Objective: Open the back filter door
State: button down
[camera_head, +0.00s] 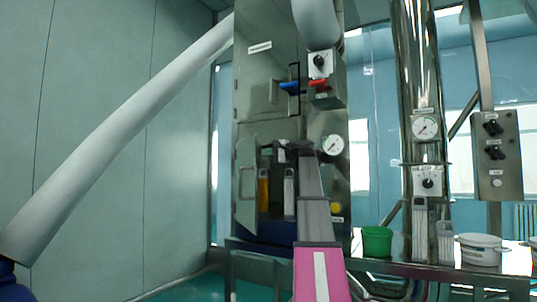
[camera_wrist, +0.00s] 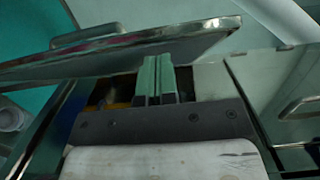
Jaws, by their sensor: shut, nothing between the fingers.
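The tall metal cabinet (camera_head: 262,115) stands in the middle of the head view. Its lower door (camera_head: 247,183) is swung out to the left, leaving an opening in the front. In the wrist view a metal door panel (camera_wrist: 190,42) with a bar handle (camera_wrist: 100,36) stands out from the cabinet across the top. My gripper's greenish fingers (camera_wrist: 154,78) are shut and empty, close to that panel's inner side. I cannot tell whether they touch it.
An upper closed door has a handle (camera_head: 288,87). A green cup (camera_head: 377,242) and a white tub (camera_head: 481,249) stand on the right bench. A large grey pipe (camera_head: 130,130) slants across the left.

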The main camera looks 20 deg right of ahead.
jog(key=shift+a, duration=0.1)
jog(key=w+a+m+t+h, duration=0.2)
jog(key=a+m+h, duration=0.15)
jog(key=a, duration=0.75)
jog(key=w+a+m+t+h, duration=0.2)
jog(key=a+h, duration=0.3)
jog(key=a, duration=0.5)
jog(key=w+a, duration=1.8)
jog(key=a, duration=0.2)
jog(key=shift+w, duration=0.4)
jog(key=shift+d+m, duration=0.1)
jog(key=shift+m, duration=0.15)
